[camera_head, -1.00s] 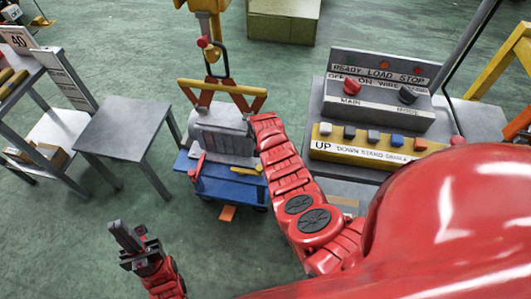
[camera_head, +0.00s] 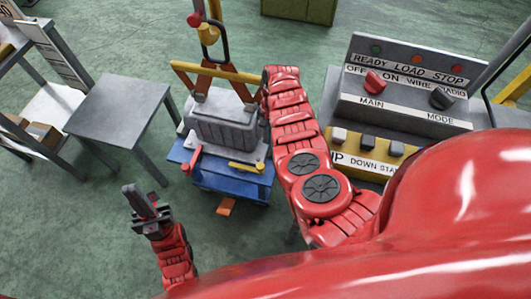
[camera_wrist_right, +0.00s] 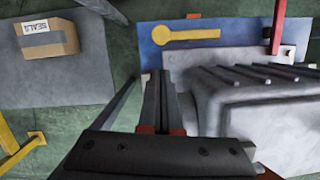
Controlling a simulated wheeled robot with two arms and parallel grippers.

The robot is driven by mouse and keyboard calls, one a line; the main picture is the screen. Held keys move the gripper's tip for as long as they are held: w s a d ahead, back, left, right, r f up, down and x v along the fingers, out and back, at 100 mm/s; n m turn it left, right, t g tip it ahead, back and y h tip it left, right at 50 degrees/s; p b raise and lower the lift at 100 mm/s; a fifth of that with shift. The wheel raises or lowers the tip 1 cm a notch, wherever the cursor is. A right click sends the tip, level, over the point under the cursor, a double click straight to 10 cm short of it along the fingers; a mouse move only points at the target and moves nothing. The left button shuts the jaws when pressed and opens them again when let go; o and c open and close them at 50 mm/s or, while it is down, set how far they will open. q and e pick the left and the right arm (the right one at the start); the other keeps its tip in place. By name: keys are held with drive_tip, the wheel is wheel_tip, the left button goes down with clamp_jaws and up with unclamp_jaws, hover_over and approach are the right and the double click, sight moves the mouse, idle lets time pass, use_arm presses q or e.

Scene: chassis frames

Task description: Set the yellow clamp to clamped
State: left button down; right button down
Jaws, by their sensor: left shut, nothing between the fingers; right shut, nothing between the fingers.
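The yellow clamp (camera_head: 246,168) is a short flat bar on the near right part of a blue cart (camera_head: 232,184), beside the grey casting (camera_head: 222,122). In the right wrist view it (camera_wrist_right: 190,35) has a round end at the left and lies along the blue surface. A red clamp (camera_head: 193,160) stands at the cart's left side; it also shows in the wrist view (camera_wrist_right: 278,28). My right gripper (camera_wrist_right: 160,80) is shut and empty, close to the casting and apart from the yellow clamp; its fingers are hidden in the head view. My left gripper (camera_head: 137,197) is shut and empty.
A control console (camera_head: 400,100) stands right of my right arm. A grey table (camera_head: 120,105) is left of the cart. A hook (camera_head: 212,35) and a yellow beam (camera_head: 222,72) are above the casting. A carton (camera_wrist_right: 48,38) shows in the wrist view. The floor in front is open.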

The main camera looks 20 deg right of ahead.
drive_tip(key=b+x, duration=0.6)
drive_tip(key=x, duration=0.4)
drive_tip(key=shift+s, duration=0.1)
idle(0.4)
drive_tip(key=shift+s+m, duration=0.2)
drive_tip(key=shift+m, duration=0.1)
